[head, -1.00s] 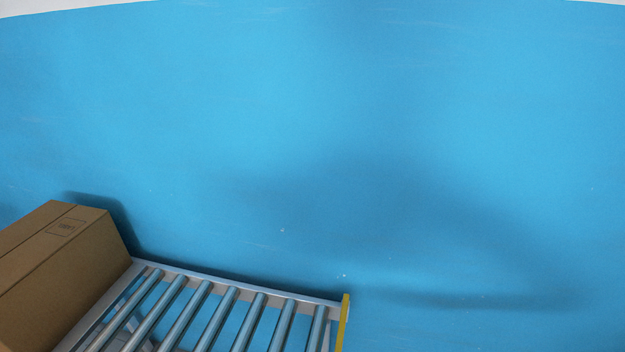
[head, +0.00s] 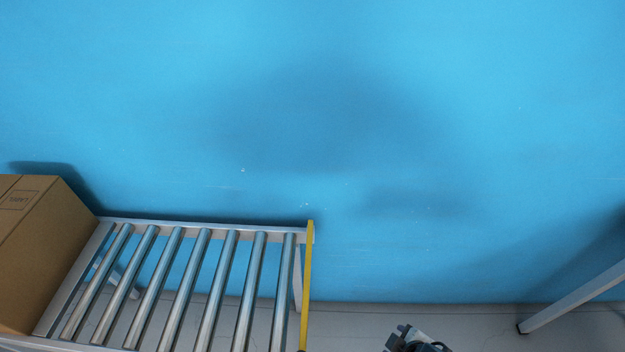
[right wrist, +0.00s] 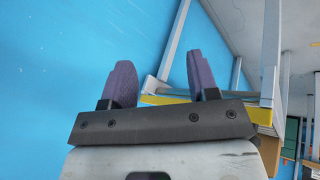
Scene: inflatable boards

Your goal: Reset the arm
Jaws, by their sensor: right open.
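My right gripper (right wrist: 160,85) shows in the right wrist view with its two purple-grey fingers spread apart. It is open, and nothing is between the fingers. In the head view a small dark and white piece (head: 415,340) shows at the bottom edge, probably part of my right arm. My left gripper is not in either view.
A roller conveyor (head: 200,230) with a yellow end bar (head: 307,285) stands at the lower left. A cardboard box (head: 45,245) is on its left end. A grey metal leg (head: 570,297) stands at the right.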

